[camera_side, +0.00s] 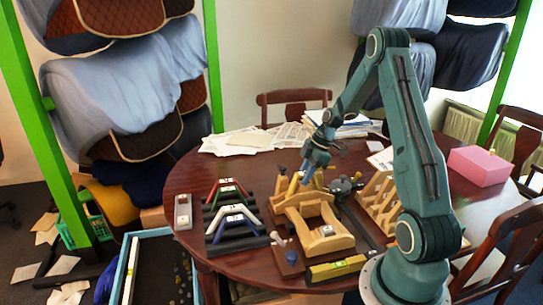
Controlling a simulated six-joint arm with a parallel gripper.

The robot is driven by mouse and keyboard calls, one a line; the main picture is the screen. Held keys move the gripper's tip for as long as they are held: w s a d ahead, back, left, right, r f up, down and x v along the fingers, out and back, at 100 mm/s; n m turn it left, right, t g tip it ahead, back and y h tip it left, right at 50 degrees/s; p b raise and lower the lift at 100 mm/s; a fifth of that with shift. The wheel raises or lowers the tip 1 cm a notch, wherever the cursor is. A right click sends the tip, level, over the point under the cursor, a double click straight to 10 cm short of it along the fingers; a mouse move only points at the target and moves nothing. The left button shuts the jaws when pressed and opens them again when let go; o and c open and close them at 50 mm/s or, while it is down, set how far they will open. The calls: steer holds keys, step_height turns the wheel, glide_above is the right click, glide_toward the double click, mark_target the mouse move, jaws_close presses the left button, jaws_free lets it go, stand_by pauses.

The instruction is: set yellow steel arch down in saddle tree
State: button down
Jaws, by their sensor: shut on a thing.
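My gripper (305,180) is low over the back of the wooden saddle tree (322,243), near the middle of the table. It is shut on the yellow steel arch (294,184), of which only a small yellow part shows at the left of the jaws. The rest of the arch is hidden or too small to make out. The arch is at the rear end of the saddle tree; I cannot tell whether it touches the wood.
A yellow level (337,268) lies in front of the tree. A slotted wooden rack (378,200) stands at right, a pink box (480,166) farther right. Papers (237,141) cover the table's back.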

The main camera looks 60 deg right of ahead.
mark_target(305, 188)
steer(key=shift+s+a+f, duration=0.15)
steer(key=shift+f, duration=1.05)
steer(key=shift+s+a+f, duration=0.15)
steer(key=shift+f, duration=1.05)
stand_by(2.7)
steer(key=c, duration=0.6)
jaws_free()
steer(key=shift+c, duration=0.2)
steer(key=shift+r, duration=0.15)
steer(key=shift+d+r, duration=0.1)
steer(key=shift+r, duration=0.65)
steer(key=shift+c, duration=0.9)
steer(key=shift+r, duration=1.15)
steer(key=c, duration=0.5)
steer(key=o, duration=0.7)
steer(key=shift+r, duration=0.35)
steer(key=shift+w+d+r, duration=0.1)
steer(key=shift+r, duration=0.3)
